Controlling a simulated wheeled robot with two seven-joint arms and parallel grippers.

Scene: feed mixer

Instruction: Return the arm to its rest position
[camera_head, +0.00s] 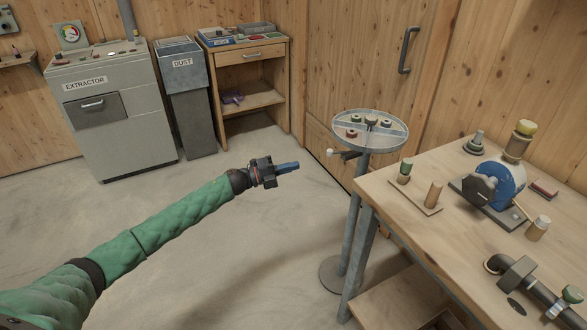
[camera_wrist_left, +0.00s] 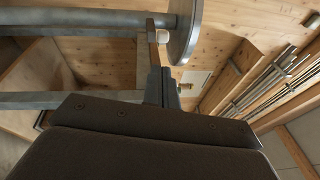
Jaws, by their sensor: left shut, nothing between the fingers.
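My left arm, in a green quilted sleeve, comes in from the lower left of the head view. In the left wrist view the dark gripper body fills the bottom, and the shut fingers (camera_wrist_left: 170,88) show near the middle. My right gripper is not in view.
A round tray stand (camera_head: 369,131) with small parts stands right of the gripper. A wooden workbench (camera_head: 405,205) at right carries a blue machine (camera_head: 502,180). An extractor cabinet (camera_head: 118,125), a dust bin (camera_head: 186,100) and a wooden shelf (camera_head: 250,55) line the back wall. The floor between is clear.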

